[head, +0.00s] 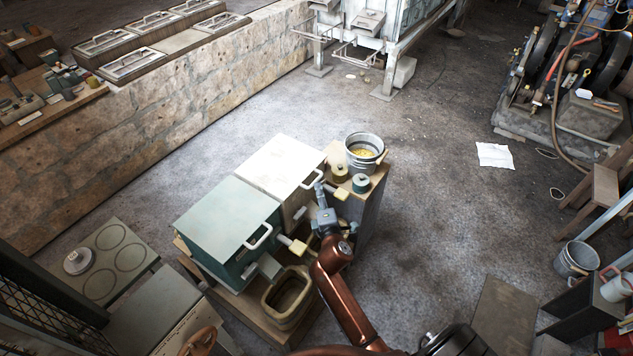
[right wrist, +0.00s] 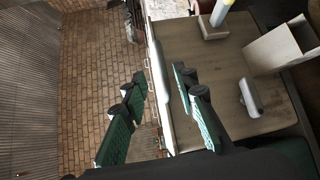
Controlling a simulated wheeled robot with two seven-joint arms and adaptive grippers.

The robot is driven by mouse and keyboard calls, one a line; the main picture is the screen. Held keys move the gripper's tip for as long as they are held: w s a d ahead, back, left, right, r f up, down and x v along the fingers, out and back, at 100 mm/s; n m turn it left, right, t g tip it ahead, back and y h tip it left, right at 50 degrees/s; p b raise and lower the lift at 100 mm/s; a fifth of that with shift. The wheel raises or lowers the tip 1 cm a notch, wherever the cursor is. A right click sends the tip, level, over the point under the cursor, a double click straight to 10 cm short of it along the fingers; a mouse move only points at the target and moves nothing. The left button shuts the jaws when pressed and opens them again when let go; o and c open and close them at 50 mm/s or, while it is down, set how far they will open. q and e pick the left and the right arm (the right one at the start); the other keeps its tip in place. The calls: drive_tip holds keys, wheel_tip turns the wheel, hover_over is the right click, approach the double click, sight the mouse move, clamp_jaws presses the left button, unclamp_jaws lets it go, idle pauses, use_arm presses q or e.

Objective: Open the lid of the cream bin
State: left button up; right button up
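The cream bin has a pale, flat lid (head: 279,166) that looks closed, with a white bar handle (head: 313,180) at its front edge. My right gripper (head: 320,188) is at this handle, in front of the lid. In the right wrist view, the two fingers with green pads (right wrist: 160,80) stand apart, and a pale bar, seemingly the handle (right wrist: 158,72), runs between them. I cannot tell whether either finger touches it. The bin's front is partly hidden behind my right arm. My left gripper is not in view.
A green bin (head: 228,228) with a closed lid and its own handle stands directly left of the cream bin. A metal bucket (head: 364,149) and small pots (head: 361,183) stand to the right. A yellowish tub (head: 288,297) sits below.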

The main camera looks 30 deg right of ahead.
sight(316, 180)
drive_tip(key=b+x, duration=0.1)
drive_tip(key=x, duration=0.6)
drive_tip(key=shift+w, duration=0.15)
drive_tip(key=shift+c, duration=0.7)
clamp_jaws()
drive_tip(key=shift+f, duration=0.1)
